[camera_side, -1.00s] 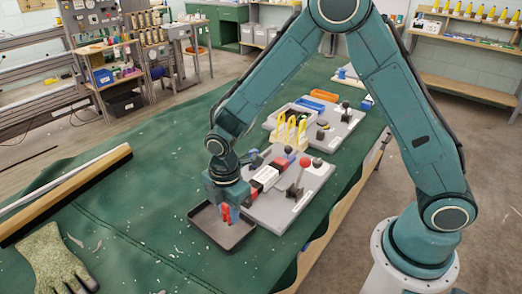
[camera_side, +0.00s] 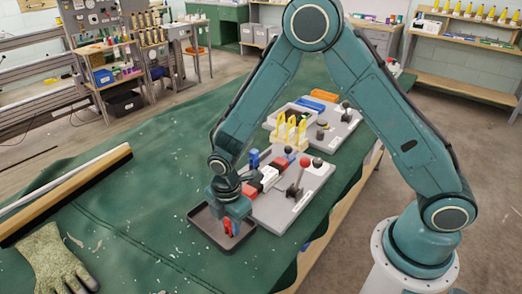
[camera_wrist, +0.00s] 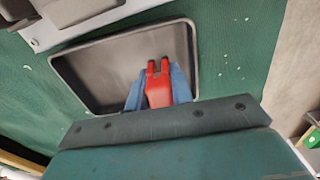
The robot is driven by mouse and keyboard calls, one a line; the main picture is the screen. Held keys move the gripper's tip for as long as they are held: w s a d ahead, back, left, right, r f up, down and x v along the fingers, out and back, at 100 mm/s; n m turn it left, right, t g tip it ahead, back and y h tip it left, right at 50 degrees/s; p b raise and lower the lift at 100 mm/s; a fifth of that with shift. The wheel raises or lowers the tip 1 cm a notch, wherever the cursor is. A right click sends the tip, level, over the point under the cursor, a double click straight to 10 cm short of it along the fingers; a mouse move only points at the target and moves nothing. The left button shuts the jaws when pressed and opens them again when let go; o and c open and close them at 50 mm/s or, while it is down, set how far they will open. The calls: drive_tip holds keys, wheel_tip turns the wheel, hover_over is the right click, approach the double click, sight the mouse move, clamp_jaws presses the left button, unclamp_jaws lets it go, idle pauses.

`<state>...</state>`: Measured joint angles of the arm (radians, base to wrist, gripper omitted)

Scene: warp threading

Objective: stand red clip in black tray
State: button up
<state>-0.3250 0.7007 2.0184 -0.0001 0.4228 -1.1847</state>
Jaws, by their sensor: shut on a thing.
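The red clip (camera_side: 228,227) is between the fingers of my gripper (camera_side: 231,222), which is shut on it. The clip is over the tray's interior. I cannot tell whether it touches the tray floor.
A grey board (camera_side: 312,182) with a red knob, a lever and blocks lies right beside the tray. Yellow pegs (camera_side: 290,131) stand behind it. A brush (camera_side: 70,190) and a glove (camera_side: 52,262) lie at the left. The cloth between them and the tray is clear.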

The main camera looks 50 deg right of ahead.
drive_tip(key=shift+f, duration=0.1)
drive_tip(key=o, duration=0.9)
drive_tip(key=shift+o, duration=0.2)
wheel_tip(320, 180, up, 12)
drive_tip(key=shift+r, duration=0.1)
idle(0.4)
